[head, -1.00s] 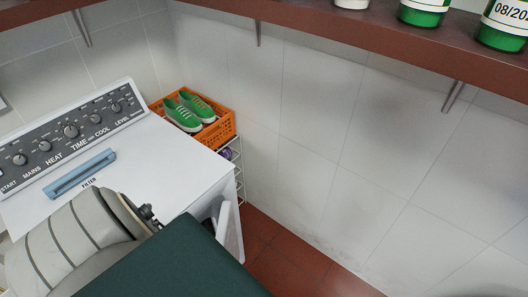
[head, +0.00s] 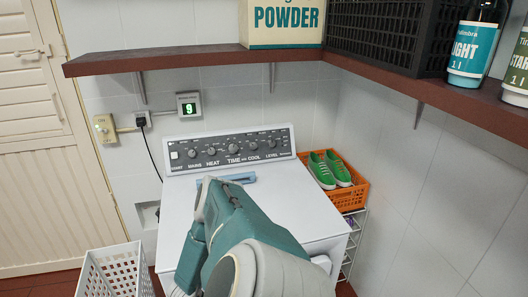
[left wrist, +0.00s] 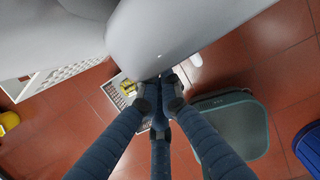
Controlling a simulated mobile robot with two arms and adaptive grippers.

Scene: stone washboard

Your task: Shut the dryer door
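The white dryer (head: 300,205) stands against the back wall, its control panel (head: 230,150) at the rear. One of my arms rises in front of it and hides most of its front. A small pale piece, perhaps the dryer door's edge (head: 322,262), shows beside the arm at the front right. My left gripper (left wrist: 160,88) shows in the left wrist view, its blue fingers drawn together at the tips with nothing seen between them. A large pale rounded panel (left wrist: 185,25), possibly the door, lies just beyond the tips; contact cannot be told. My right gripper is not in view.
A white basket (head: 112,272) stands on the floor left of the dryer. An orange crate (head: 345,195) with green shoes stands to the right on a wire rack. A brown shelf (head: 185,60) runs above. A dark green bin-like object (left wrist: 235,130) stands on red tiles.

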